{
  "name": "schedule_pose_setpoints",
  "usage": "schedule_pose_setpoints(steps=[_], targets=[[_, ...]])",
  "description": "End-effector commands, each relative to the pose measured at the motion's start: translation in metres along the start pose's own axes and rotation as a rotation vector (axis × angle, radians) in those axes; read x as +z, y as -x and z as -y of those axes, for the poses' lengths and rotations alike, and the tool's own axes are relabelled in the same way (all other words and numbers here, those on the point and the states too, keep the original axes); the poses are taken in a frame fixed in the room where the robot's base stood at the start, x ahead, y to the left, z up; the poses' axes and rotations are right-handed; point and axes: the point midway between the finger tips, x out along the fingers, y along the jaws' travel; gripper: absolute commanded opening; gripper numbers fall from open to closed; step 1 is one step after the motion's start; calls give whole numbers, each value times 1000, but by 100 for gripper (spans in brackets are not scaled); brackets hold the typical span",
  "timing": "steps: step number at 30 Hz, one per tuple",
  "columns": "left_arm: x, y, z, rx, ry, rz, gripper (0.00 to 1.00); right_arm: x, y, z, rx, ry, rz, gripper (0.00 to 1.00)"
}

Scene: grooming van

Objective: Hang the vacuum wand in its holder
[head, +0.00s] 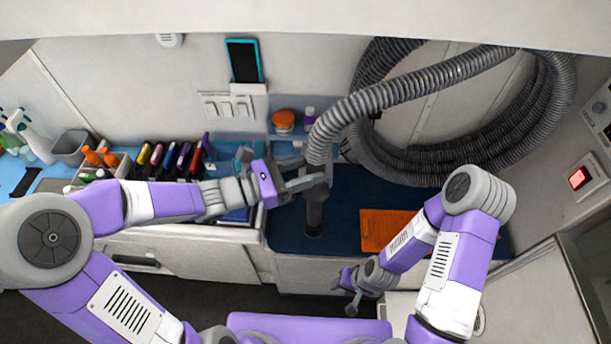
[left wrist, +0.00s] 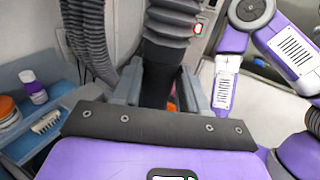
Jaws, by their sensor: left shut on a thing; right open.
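The vacuum wand (head: 314,212) is a dark, upright tube joined at its top to a thick grey ribbed hose (head: 385,97). My left gripper (head: 308,182) is shut on the wand near the hose joint, above the blue counter. In the left wrist view the black wand (left wrist: 158,82) sits between the two grey fingers, with the hose (left wrist: 172,22) above it. I cannot tell whether its lower end touches the counter. My right gripper (head: 347,292) is open and empty, low in front of the counter. I cannot clearly make out the wand's holder.
The hose loops in a large coil on the back wall at right. An orange cloth (head: 386,230) lies on the blue counter (head: 345,193). A small shelf with an orange-lidded jar (head: 284,120) and a purple-capped bottle (head: 309,118) is behind. Colourful tools (head: 170,158) stand at left.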

Motion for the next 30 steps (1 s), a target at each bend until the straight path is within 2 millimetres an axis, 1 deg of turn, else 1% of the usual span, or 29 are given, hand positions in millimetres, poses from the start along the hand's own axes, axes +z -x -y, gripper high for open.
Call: schedule_pose_setpoints(steps=[11, 30], targets=[[-5, -13, -26, -1, -1, 3, 6, 0, -3, -1, 0, 0, 0, 43], [-4, -34, -71, -2, -2, 3, 6, 0, 8, 3, 0, 0, 0, 43]])
